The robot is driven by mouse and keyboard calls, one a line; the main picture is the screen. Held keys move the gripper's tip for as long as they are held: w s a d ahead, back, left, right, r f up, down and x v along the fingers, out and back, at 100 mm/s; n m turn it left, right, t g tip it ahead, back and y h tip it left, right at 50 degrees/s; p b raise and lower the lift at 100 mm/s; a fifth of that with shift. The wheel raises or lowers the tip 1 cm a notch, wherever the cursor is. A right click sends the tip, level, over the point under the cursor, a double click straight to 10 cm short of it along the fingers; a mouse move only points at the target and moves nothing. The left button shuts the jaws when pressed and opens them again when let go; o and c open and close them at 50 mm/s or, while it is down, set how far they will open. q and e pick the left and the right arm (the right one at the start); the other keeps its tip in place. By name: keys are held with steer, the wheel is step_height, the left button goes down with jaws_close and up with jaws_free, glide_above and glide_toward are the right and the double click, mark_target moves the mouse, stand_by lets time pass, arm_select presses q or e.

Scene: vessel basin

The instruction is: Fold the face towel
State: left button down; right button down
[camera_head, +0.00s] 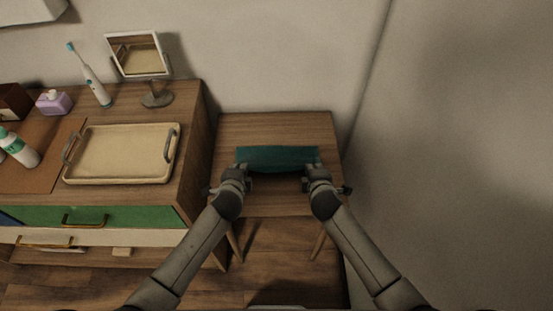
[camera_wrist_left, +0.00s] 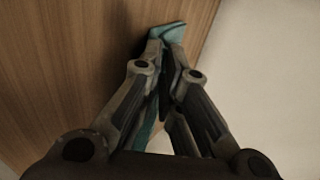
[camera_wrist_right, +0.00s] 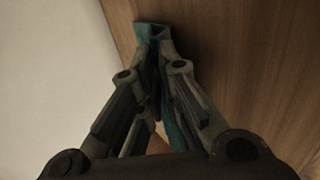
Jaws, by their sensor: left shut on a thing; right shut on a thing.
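The teal face towel (camera_head: 277,157) is above the small wooden table in the head view, stretched as a strip between my two grippers. My left gripper (camera_head: 240,170) is shut on its left end and my right gripper (camera_head: 314,169) is shut on its right end. In the left wrist view a teal piece of the towel (camera_wrist_left: 168,32) sticks out past the closed fingers. In the right wrist view a teal piece of the towel (camera_wrist_right: 150,30) shows at the fingertips. Whether the lower part touches the table is unclear.
The small table (camera_head: 275,126) is otherwise bare. To its left stands a higher wooden cabinet (camera_head: 192,120) with a beige tray (camera_head: 122,153), a mirror (camera_head: 138,56), an electric toothbrush (camera_head: 91,78) and bottles. Walls close off the back and the right (camera_head: 450,150).

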arm_select(q)
steer(key=shift+f, duration=0.1)
arm_select(e)
steer(key=shift+f, duration=0.1)
arm_select(q)
steer(key=c, duration=1.4)
jaws_free()
arm_select(e)
steer(key=c, duration=1.4)
jaws_free()
arm_select(q)
steer(key=shift+o, duration=0.2)
arm_select(e)
steer(key=shift+o, duration=0.2)
